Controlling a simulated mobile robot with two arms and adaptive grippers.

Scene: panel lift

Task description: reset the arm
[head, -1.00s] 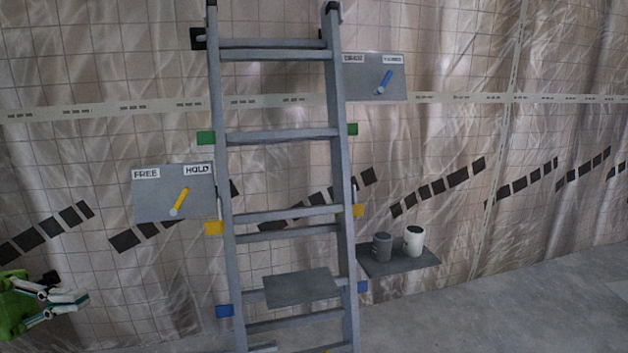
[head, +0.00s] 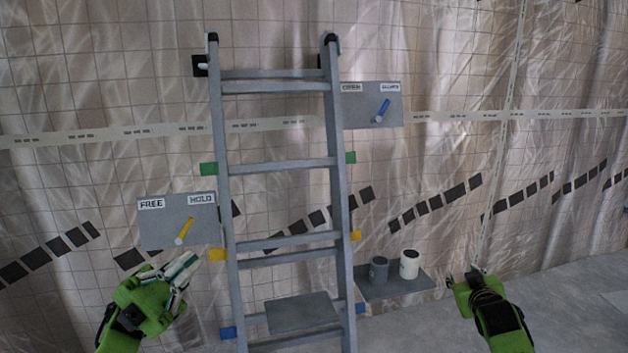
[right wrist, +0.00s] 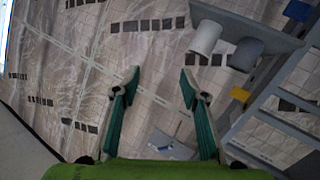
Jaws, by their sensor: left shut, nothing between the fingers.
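My left gripper (head: 190,265) is shut and empty, raised in front of the wall just below the grey FREE/HOLD panel (head: 160,222). It looks apart from the yellow lever (head: 185,231), whose upper end leans toward the HOLD label. My right gripper (head: 470,272) is at the lower right of the head view, to the right of the small shelf. In the right wrist view its two teal-lined fingers (right wrist: 160,82) stand apart with nothing between them.
A grey ladder (head: 223,190) stands upright between the grippers. A second panel (head: 355,110) with a blue lever (head: 382,109) is at its upper right. A shelf (head: 420,287) holds a dark cup (head: 379,270) and a white cup (head: 410,265). Floor at right is clear.

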